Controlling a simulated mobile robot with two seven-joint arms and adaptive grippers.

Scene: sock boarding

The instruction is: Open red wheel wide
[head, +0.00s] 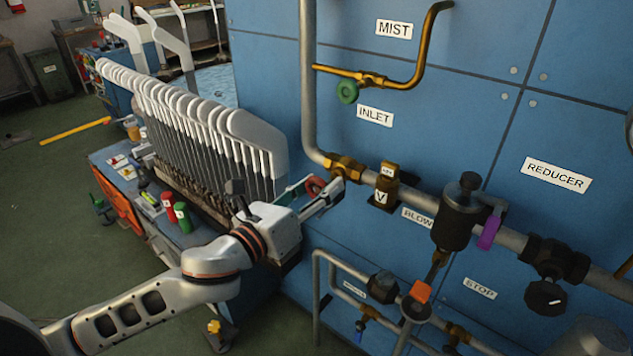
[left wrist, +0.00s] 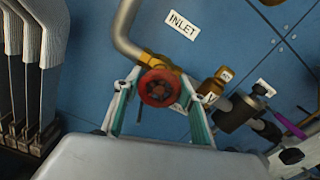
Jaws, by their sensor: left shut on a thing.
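The red wheel (head: 316,186) is a small round handwheel on a brass valve (head: 345,166) in the grey pipe, under the INLET label (head: 375,115). In the left wrist view the red wheel (left wrist: 157,87) faces the camera, with the INLET label (left wrist: 184,26) beyond it. My left gripper (head: 322,190) reaches the wheel from the left. Its two fingers stand on either side of the wheel's rim and are shut on it, as the left wrist view (left wrist: 158,84) also shows. The fingers hide part of the rim in the head view. My right gripper is not in view.
A brass fitting marked V (head: 386,186), a dark reducer body (head: 456,215) and a purple lever (head: 489,232) lie right along the pipe. White sock boards (head: 255,135) stand close to the left of my gripper.

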